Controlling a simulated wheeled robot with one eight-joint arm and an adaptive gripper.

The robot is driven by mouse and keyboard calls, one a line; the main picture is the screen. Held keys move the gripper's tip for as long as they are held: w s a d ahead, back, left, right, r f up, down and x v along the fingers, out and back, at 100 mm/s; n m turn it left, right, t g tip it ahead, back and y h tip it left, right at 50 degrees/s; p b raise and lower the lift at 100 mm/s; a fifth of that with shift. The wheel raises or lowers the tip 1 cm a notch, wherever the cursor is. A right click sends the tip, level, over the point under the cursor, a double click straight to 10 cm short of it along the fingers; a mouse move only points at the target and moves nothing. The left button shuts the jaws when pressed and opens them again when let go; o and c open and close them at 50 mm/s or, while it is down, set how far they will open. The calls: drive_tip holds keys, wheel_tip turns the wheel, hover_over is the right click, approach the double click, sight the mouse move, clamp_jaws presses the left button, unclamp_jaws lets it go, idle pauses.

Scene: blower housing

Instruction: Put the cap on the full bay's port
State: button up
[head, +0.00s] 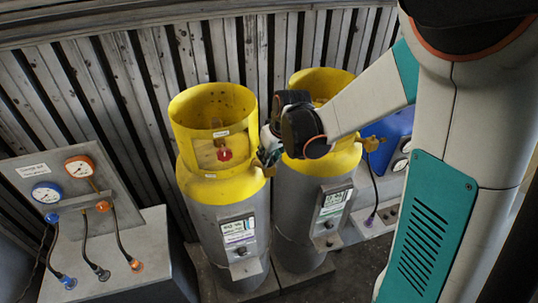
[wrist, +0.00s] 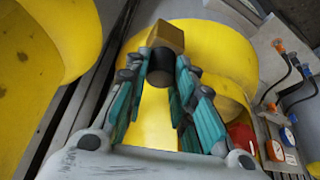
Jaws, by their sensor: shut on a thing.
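My gripper (wrist: 160,80) is shut on a dark round cap (wrist: 160,66) held between its teal-padded fingertips. A brass block-shaped port (wrist: 165,36) shows directly beyond the cap, lined up with it; I cannot tell whether the cap is seated or only close. In the head view the brass port (head: 269,170) sits at the right side of the left grey cylinder (head: 226,213) with a yellow collar. My gripper (head: 268,150) is there, partly hidden by my wrist. The right cylinder (head: 296,210) has a brass port (head: 372,143) too. Both display labels are too small to read.
A red knob (head: 225,155) is inside the left collar. A gauge panel (head: 50,185) with hoses stands at the left, and a blue unit (head: 396,135) at the right. A corrugated wall is behind. The yellow collars leave little room around my gripper.

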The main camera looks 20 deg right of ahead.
drive_tip(key=shift+f, duration=0.15)
drive_tip(key=o, duration=0.9)
drive_tip(key=v, duration=1.2)
drive_tip(key=shift+s, duration=0.15)
